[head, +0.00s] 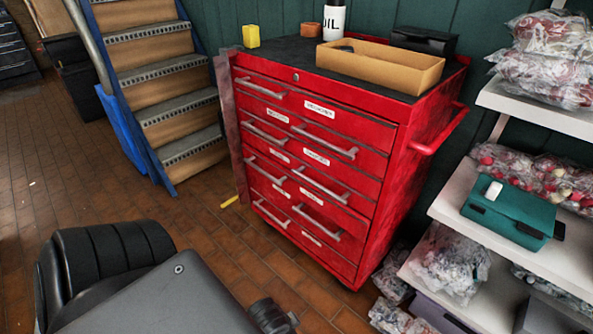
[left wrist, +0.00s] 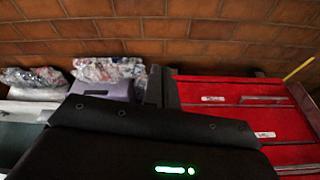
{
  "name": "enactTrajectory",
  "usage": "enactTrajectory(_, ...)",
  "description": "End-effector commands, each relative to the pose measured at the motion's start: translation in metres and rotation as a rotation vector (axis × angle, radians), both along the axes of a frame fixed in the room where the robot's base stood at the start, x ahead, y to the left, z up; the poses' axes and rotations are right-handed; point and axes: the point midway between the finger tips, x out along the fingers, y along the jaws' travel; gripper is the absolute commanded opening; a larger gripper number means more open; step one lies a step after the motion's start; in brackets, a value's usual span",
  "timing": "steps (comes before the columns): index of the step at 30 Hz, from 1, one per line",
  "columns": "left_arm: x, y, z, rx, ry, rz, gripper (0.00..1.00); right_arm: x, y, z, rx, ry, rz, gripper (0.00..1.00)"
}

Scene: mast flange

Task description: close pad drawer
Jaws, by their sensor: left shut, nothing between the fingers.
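The red drawer cabinet (head: 385,170) stands in the middle of the head view, with several drawers, grey bar handles and small white labels. The labels are too small to read, so I cannot tell which is the pad drawer. The drawer fronts look flush in this view. The cabinet's red front also shows at the right of the left wrist view (left wrist: 235,88). My left gripper's black body (left wrist: 150,130) fills the lower middle of that view, beside the cabinet front; its fingertips are not clearly visible. It is shut and empty. My right gripper is not in view.
A long reddish panel (head: 231,130) stands out along the cabinet's left edge. An open cardboard box (head: 381,68) and a bottle (head: 334,20) stand on top. White shelves (head: 465,200) with bagged goods are at right, stairs (head: 165,90) at left. Tiled floor lies clear in front.

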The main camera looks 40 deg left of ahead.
Motion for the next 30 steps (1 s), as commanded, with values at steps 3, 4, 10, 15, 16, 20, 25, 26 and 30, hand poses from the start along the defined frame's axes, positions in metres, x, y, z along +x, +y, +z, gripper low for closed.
enactTrajectory(3,0.028,0.024,-0.007,0.071,-0.122,-0.096,0.00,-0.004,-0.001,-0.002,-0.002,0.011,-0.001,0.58)
enactTrajectory(4,0.039,0.034,-0.008,0.101,-0.171,-0.134,0.00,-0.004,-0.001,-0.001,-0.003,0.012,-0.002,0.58)
enactTrajectory(10,0.122,0.116,0.013,0.452,-0.572,-0.449,0.00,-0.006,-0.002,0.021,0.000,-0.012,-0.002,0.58)
enactTrajectory(15,0.168,0.173,0.058,0.824,-0.845,-0.672,0.00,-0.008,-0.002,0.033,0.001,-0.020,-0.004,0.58)
enactTrajectory(16,0.173,0.180,0.066,0.885,-0.879,-0.701,0.00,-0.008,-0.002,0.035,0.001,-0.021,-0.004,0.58)
enactTrajectory(20,0.185,0.201,0.094,1.086,-0.986,-0.787,0.00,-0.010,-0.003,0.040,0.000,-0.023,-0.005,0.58)
enactTrajectory(25,0.188,0.210,0.109,1.195,-1.038,-0.826,0.00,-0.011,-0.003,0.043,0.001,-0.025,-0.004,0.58)
enactTrajectory(26,0.189,0.210,0.110,1.199,-1.040,-0.827,0.00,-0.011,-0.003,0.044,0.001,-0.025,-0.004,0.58)
enactTrajectory(30,0.192,0.210,0.110,1.200,-1.042,-0.827,0.00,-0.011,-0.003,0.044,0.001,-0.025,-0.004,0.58)
